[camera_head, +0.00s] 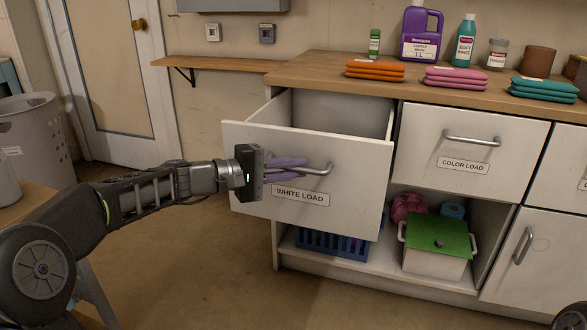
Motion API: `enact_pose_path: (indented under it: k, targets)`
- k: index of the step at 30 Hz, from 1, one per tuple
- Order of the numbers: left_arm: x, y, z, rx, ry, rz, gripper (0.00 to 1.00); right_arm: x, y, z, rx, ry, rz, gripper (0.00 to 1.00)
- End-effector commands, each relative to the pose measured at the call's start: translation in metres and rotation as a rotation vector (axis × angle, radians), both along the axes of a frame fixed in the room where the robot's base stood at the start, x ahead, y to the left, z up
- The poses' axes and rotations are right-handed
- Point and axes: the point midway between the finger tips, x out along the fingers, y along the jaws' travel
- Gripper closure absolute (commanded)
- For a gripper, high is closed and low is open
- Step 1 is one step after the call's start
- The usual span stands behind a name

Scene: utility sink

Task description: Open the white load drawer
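The white load drawer (250,138) is pulled well out from the cabinet, and its empty-looking inside shows behind the front. Its front carries a "WHITE LOAD" label (300,196) and a metal bar handle (322,169). My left gripper (298,169) reaches in from the left. Its two purplish fingers lie above and below the left part of the handle and appear closed on it. The fingers partly hide the handle. My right gripper is not in view.
The closed color load drawer (472,138) is at the right. Below is an open shelf with a blue basket (330,244) and a green-lidded box (437,238). Folded towels and bottles stand on the wooden counter (315,72). The floor in front (200,265) is clear.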

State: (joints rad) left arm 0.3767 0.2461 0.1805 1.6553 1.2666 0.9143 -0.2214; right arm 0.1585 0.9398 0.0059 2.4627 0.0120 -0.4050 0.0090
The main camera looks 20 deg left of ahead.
Motion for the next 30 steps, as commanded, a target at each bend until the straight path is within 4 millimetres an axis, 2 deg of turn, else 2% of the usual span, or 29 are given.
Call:
enact_pose_path:
  k: [1,8,19,30]
  targets:
    - [0.000,0.000,-0.001,0.000,0.001,0.001,0.84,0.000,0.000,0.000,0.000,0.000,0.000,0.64]
    - [0.000,0.000,-0.001,0.000,0.001,0.001,0.66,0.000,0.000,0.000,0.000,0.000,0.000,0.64]
    - [-0.004,0.006,0.002,0.000,0.000,0.002,0.66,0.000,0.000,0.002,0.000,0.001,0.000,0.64]
    - [-0.039,0.047,0.010,0.001,0.000,0.003,0.66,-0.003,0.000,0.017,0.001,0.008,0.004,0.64]
